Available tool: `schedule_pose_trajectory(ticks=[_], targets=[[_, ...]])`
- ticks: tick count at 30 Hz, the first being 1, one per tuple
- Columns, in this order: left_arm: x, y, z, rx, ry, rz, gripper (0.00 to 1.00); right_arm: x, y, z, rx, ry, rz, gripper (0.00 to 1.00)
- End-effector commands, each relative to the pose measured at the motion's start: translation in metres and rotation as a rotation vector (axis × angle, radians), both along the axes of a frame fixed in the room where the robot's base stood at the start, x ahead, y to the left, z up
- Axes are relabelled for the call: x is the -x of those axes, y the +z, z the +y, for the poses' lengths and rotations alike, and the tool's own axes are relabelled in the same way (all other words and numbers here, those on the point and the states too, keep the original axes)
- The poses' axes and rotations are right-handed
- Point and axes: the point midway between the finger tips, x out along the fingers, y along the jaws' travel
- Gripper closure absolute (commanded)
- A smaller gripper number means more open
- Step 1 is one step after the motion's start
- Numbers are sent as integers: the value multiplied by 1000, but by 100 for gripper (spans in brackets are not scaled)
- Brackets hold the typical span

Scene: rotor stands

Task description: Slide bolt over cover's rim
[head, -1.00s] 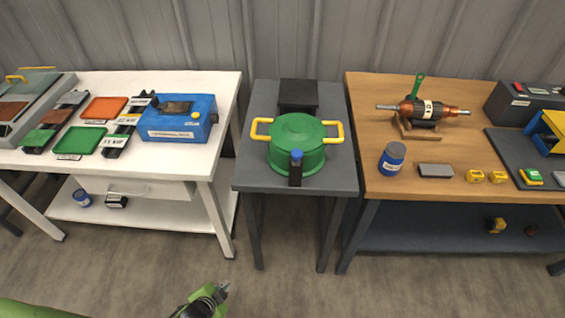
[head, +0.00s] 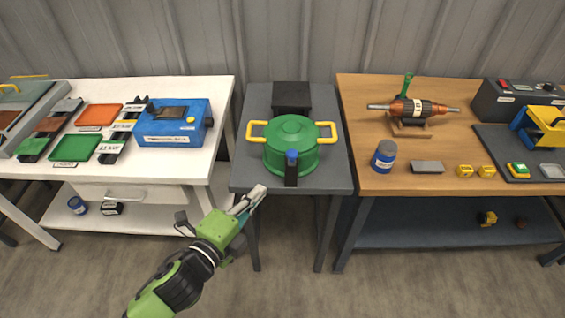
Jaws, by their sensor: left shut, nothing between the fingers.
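A green round pot-like housing with a green cover (head: 293,130) and yellow side handles stands on the narrow grey table (head: 242,172) in the middle. At its front is a black upright latch (head: 291,174) with a blue knob (head: 292,154) on top, which looks like the bolt. Whether it lies over the cover's rim I cannot tell. My left gripper (head: 252,196) is shut and empty, at the grey table's front left edge, below and left of the bolt and apart from it. My right gripper is not in view.
A black block (head: 291,95) sits behind the pot. The white table (head: 222,110) at left holds a blue device (head: 174,124) and trays. The wooden table (head: 350,150) at right holds a rotor (head: 415,109) on a stand and a blue jar (head: 385,156). Gaps separate the tables.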

Motion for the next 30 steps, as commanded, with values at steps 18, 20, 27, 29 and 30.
schedule_pose_trajectory(ticks=[18,20,27,29,30], targets=[[-43,-5,-21,3,3,2,100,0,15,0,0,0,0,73],[-54,-8,-26,3,3,2,100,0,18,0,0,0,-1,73],[-93,-16,-47,3,3,3,100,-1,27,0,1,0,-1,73],[-100,-18,-51,3,2,3,100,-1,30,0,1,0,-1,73],[-105,-19,-53,2,2,2,100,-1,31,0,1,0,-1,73]])
